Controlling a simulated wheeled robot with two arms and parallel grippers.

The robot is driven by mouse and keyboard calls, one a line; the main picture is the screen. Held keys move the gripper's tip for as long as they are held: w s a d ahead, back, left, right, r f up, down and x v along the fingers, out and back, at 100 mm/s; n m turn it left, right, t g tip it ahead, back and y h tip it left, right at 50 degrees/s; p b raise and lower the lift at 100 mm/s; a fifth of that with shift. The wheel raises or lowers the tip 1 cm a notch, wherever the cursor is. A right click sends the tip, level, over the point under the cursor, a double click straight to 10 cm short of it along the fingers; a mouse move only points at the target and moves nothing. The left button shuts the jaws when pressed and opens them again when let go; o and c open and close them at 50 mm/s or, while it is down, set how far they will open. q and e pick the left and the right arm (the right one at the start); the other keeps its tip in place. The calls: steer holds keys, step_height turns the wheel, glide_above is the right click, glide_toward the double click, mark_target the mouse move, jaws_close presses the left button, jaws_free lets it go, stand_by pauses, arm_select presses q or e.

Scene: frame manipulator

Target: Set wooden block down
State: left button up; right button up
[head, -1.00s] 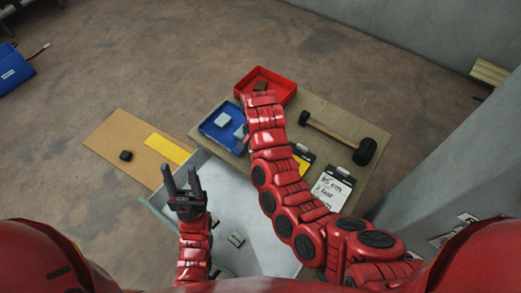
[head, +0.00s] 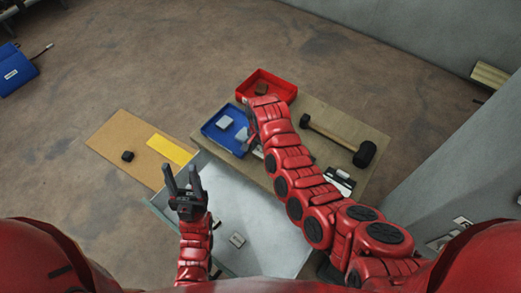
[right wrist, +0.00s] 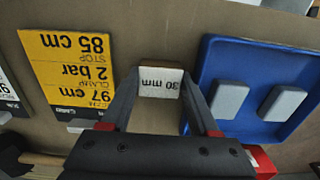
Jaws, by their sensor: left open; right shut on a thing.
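The wooden block (right wrist: 157,116) is between the fingers of my right gripper (right wrist: 158,92) in the right wrist view. Its end has a white label reading 30 mm. The gripper is shut on it, over the brown table (head: 352,112) beside the blue tray; I cannot tell whether the block touches the table. In the head view my right arm mostly hides the block. My left gripper (head: 181,168) is open and empty, above the edge of the grey surface at the lower left.
The blue tray (right wrist: 268,52) holds two grey blocks. A red tray (head: 283,82) with a brown block (head: 261,89) stands behind it. A black-headed mallet (head: 365,153) lies to the right. A yellow label card (right wrist: 65,72) lies left of the held block in the wrist view.

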steer(key=shift+f, duration=0.25)
steer(key=o, duration=1.1)
steer(key=shift+r, duration=0.1)
steer(key=shift+c, duration=0.2)
